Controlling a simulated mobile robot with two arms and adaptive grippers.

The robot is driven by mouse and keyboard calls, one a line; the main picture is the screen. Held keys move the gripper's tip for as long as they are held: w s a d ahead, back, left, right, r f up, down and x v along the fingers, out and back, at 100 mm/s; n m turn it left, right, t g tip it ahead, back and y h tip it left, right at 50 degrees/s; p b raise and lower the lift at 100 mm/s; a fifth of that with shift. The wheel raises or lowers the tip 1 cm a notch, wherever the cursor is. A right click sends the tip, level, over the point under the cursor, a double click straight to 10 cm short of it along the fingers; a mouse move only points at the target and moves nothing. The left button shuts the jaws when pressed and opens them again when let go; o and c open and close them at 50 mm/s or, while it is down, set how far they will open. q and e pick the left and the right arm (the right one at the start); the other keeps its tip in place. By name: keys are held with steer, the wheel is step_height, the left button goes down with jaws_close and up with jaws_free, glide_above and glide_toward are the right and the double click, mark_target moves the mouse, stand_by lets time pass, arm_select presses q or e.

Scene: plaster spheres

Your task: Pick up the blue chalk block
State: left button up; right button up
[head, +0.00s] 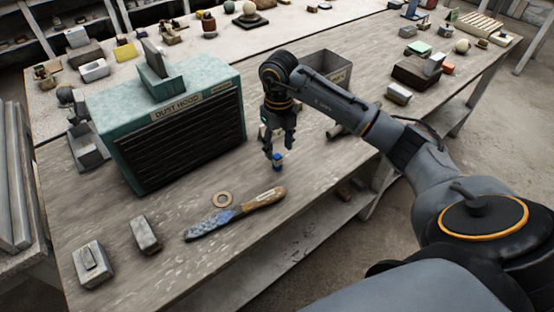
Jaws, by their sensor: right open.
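The small blue chalk block (277,160) stands on the wooden workbench (190,270), right of the dust hood. My right gripper (274,154) points down over it from above. Its fingers are apart and empty, with the fingertips close around or just beside the block. I cannot tell whether they touch it. My left gripper is not in view.
A green dust hood (175,125) stands left of my gripper. Grey blocks (146,234) sit at the front left. A grey bin (325,72) stands behind my arm.

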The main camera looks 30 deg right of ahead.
mark_target(277, 155)
steer(key=shift+f, duration=0.85)
steer(key=shift+w+f+p, duration=0.2)
steer(key=shift+f+p, duration=0.25)
steer(key=shift+f, duration=0.9)
steer(key=shift+w+f+p, duration=0.2)
steer(key=shift+f+p, duration=0.25)
steer(key=shift+f, duration=0.9)
jaws_close()
